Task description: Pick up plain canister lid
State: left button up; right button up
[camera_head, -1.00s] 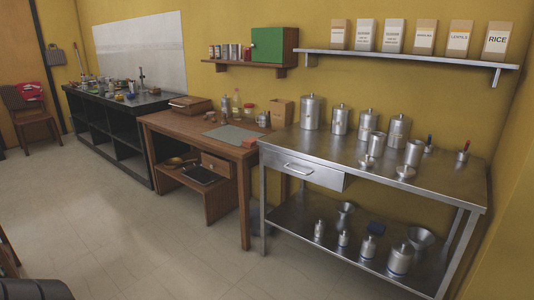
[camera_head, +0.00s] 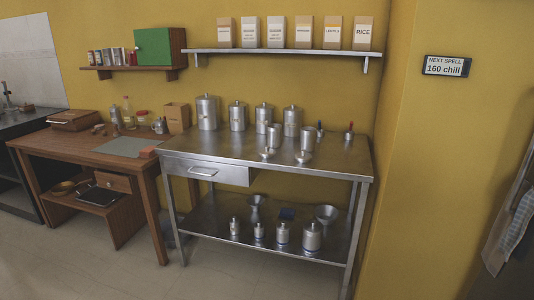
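Two small loose steel lids with knobs lie on the steel table top: one lid (camera_head: 267,155) on the left and another lid (camera_head: 303,158) on the right. They are too small here to tell which one is plain. Just behind them stand two steel canisters without lids, the left canister (camera_head: 273,136) and the right canister (camera_head: 306,138). Several lidded steel canisters (camera_head: 207,113) stand in a row further back. Neither of my grippers shows in the view.
The steel table (camera_head: 215,150) has bare top at its front left and right end. Its lower shelf (camera_head: 205,219) holds small canisters and funnels. A wooden table (camera_head: 85,146) adjoins it on the left; a yellow wall (camera_head: 425,170) stands at right.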

aim_at(266, 152)
jog(key=u, duration=0.4)
jog(key=i, duration=1.75)
jog(key=z, duration=0.65)
